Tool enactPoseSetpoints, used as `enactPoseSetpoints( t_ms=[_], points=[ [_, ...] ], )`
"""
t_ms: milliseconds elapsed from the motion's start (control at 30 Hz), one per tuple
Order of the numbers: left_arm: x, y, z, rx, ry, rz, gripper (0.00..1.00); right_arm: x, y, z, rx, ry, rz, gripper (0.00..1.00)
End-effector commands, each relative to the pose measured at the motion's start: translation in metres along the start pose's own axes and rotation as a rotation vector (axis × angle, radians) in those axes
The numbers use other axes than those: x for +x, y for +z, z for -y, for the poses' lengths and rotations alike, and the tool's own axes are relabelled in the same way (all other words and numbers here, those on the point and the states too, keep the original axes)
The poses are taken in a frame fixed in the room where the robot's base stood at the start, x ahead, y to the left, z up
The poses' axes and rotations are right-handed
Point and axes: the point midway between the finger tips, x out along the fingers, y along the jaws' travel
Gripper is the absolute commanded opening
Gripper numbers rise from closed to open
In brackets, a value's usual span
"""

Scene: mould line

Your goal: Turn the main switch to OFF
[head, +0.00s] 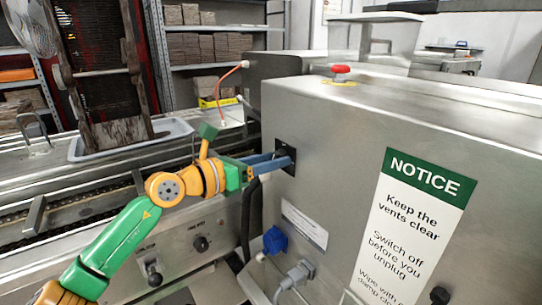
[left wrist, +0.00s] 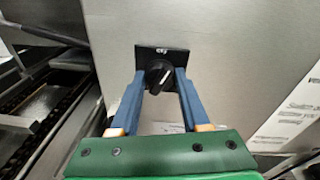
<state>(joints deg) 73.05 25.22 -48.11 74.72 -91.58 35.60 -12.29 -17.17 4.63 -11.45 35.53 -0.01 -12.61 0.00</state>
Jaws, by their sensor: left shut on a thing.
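The main switch (head: 288,152) is a black square plate with a black rotary knob on the steel cabinet's end face. In the left wrist view its knob (left wrist: 159,77) shows a pale pointer mark lying at a slant; the small lettering on the plate above it is too small to read. My left gripper (head: 281,161) reaches it from the left, with blue fingers. In the left wrist view the fingers (left wrist: 160,78) stand on both sides of the knob, shut on it. My right gripper is in neither view.
A red mushroom button (head: 341,70) sits on top of the cabinet. A blue plug and socket (head: 274,241) and a grey plug (head: 298,273) stick out below the switch. A NOTICE sign (head: 414,225) is on the right. A conveyor (head: 65,215) runs at left.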

Motion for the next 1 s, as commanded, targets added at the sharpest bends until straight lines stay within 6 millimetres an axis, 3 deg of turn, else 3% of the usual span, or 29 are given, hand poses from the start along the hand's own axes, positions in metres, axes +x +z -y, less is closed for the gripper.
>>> enactPoseSetpoints(
  t_ms=[500, 1000],
  points=[
    [0.0, 0.002, -0.001, -0.347, -0.031, -0.023, 0.0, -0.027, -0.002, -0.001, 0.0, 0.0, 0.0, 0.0],
    [0.0, 0.0, -0.001, -0.43, -0.039, -0.027, 0.0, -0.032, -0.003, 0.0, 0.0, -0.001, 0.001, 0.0]
  ],
)
